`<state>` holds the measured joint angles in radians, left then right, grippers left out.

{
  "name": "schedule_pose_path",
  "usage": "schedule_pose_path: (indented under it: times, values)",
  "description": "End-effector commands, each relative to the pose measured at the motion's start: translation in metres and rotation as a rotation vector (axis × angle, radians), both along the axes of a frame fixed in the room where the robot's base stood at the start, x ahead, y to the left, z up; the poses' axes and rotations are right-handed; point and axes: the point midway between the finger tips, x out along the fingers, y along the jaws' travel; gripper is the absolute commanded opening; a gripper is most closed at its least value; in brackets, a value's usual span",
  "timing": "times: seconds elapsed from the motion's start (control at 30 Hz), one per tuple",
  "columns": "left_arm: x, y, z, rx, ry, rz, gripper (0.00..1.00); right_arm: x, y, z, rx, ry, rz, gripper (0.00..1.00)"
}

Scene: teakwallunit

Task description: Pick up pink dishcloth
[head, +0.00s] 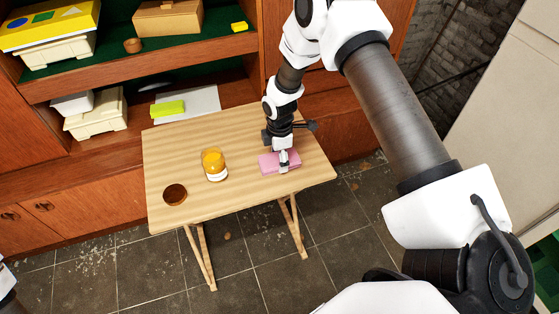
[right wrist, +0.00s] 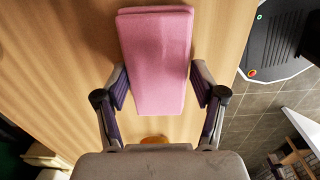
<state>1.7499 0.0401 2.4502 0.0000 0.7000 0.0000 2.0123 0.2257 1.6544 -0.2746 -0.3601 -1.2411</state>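The pink dishcloth (head: 269,163) lies folded near the right end of the small wooden table. In the right wrist view the dishcloth (right wrist: 156,60) is a flat pink block extending away between the fingers. My right gripper (head: 284,158) points down over the dishcloth from above. In the right wrist view its fingers (right wrist: 158,84) are open, one on each side of the dishcloth and close to its edges. Whether the pads touch it I cannot tell. My left gripper is not in the head view.
An orange-yellow jar (head: 214,165) and a round brown dish (head: 175,194) stand on the table (head: 240,131), left of the dishcloth. A wooden wall unit (head: 190,67) with boxes stands behind. Tiled floor (head: 262,251) lies in front.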

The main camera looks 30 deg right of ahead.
Motion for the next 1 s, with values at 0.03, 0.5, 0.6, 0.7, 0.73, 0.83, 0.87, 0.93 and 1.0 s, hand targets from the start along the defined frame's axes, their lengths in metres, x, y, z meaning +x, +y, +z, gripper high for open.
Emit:
schedule_pose_path:
  times: [0.03, 0.5, 0.6, 0.7, 0.73, 0.83, 0.87, 0.93, 1.0]
  values:
    - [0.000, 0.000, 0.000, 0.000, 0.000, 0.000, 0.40, 0.000, 0.000, 0.000, 0.000, 0.000, 0.000, 0.39]
    - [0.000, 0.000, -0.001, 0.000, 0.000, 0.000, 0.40, 0.000, 0.000, 0.003, 0.000, 0.000, 0.000, 0.32]
    - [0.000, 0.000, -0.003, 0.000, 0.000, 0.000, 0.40, 0.000, 0.000, 0.011, 0.000, -0.001, 0.000, 0.32]
    - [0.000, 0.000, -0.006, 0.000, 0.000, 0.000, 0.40, 0.000, 0.000, 0.023, 0.000, -0.002, -0.001, 0.32]
    - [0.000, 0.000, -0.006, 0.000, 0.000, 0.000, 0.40, 0.001, 0.000, 0.027, 0.000, -0.002, -0.001, 0.32]
    - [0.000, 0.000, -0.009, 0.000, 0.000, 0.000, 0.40, -0.009, 0.003, 0.035, 0.000, 0.004, 0.002, 0.32]
    - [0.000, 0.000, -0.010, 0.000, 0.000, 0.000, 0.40, -0.015, 0.005, 0.036, 0.000, 0.003, 0.001, 0.32]
    - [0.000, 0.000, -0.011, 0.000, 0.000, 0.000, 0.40, -0.030, 0.010, 0.037, 0.001, 0.004, 0.003, 0.32]
    - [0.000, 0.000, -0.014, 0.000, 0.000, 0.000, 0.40, -0.047, 0.015, 0.038, 0.000, 0.004, 0.003, 0.32]
